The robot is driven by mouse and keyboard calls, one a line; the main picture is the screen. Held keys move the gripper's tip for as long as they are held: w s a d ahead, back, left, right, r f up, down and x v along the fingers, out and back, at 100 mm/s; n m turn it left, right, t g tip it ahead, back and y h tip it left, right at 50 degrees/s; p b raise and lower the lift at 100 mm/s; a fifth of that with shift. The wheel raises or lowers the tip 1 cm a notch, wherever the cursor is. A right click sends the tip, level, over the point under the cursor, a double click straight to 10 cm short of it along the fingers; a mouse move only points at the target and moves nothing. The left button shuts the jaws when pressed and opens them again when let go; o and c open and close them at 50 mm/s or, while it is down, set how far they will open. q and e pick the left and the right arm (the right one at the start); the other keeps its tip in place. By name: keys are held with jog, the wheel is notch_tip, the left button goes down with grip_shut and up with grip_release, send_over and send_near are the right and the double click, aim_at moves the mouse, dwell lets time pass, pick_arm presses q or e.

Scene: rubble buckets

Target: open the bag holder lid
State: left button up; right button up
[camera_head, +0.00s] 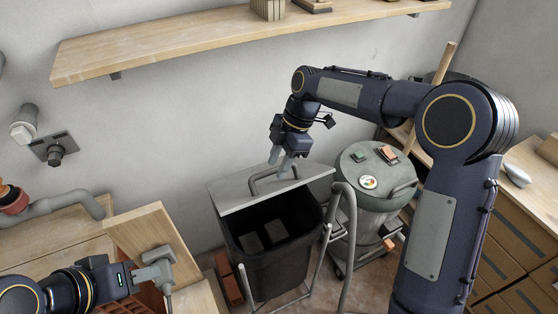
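The bag holder (275,262) is a dark bin in a grey tubular frame, standing near the wall. Its grey lid (234,194) is tilted up toward the wall, and the dark inside shows below the lid's front edge. A bent bar handle (256,184) sits on the lid. My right gripper (281,163) points down at the top of this handle, its two fingers a little apart. I cannot tell whether they touch the bar.
A grey-green drum (372,178) with small items on its top stands right of the bag holder. A wooden shelf (200,40) runs along the wall above. A wooden board (152,232) stands at the left. Reddish bricks (230,282) lie beside the bin.

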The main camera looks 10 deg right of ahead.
jog(key=shift+c, duration=0.2)
grip_shut()
jog(key=w+a+r+p, duration=0.3)
jog(key=w+r+p, duration=0.2)
jog(key=w+p, duration=0.4)
jog(key=shift+r+p, duration=0.3)
jog(key=shift+r, duration=0.1)
